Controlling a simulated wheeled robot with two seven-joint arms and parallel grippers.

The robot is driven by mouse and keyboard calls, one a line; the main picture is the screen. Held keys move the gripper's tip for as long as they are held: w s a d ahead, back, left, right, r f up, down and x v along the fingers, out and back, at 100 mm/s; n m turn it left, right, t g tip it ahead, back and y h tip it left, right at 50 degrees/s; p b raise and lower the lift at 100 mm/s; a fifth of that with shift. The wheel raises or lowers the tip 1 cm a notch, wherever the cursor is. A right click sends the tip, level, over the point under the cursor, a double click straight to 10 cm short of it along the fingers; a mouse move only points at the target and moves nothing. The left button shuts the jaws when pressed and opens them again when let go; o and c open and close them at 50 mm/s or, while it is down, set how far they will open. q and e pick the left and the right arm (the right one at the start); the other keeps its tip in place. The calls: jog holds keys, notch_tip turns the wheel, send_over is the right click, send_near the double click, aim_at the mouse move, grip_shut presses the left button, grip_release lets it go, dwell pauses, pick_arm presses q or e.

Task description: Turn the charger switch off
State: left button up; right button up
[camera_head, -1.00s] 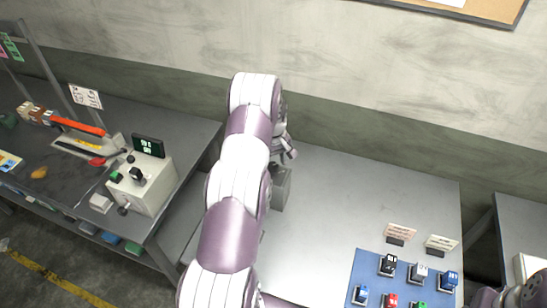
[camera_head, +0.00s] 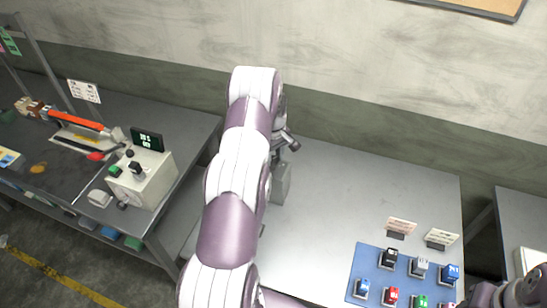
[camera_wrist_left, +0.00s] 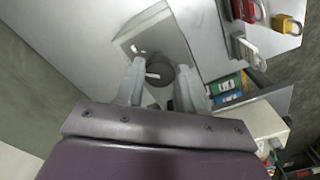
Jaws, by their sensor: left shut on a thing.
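A grey box (camera_head: 281,184) with a dark round knob stands on the grey table beside my left arm, partly hidden by it in the head view. In the left wrist view the box (camera_wrist_left: 150,38) carries the knob (camera_wrist_left: 160,66), which has a white mark on it. My left gripper (camera_wrist_left: 161,82) has a finger on each side of the knob and is shut on it. In the head view the left gripper (camera_head: 287,142) is at the top of the box, mostly behind my arm. No label on the box is readable. My right gripper is not in view.
A blue mat (camera_head: 369,258) with several coloured padlocks lies at the table's front right, with two small sign cards behind it. A white device (camera_head: 143,182) with a display stands on the left bench. The middle of the table is clear.

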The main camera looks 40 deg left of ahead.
pick_arm(q)
jog(key=n+b, duration=0.3)
jog(key=shift+f, duration=0.25)
jog(key=n+b, duration=0.2)
jog(key=n, duration=0.3)
jog(key=n+b, duration=0.2)
jog(key=n, duration=0.2)
jog(key=n+b, duration=0.1)
jog(key=n, duration=0.2)
jog(key=shift+n, duration=1)
jog(key=o, duration=1)
jog(key=shift+s, duration=0.1)
jog(key=shift+o, duration=0.2)
jog(key=shift+a, duration=0.15)
jog(key=shift+r, duration=0.15)
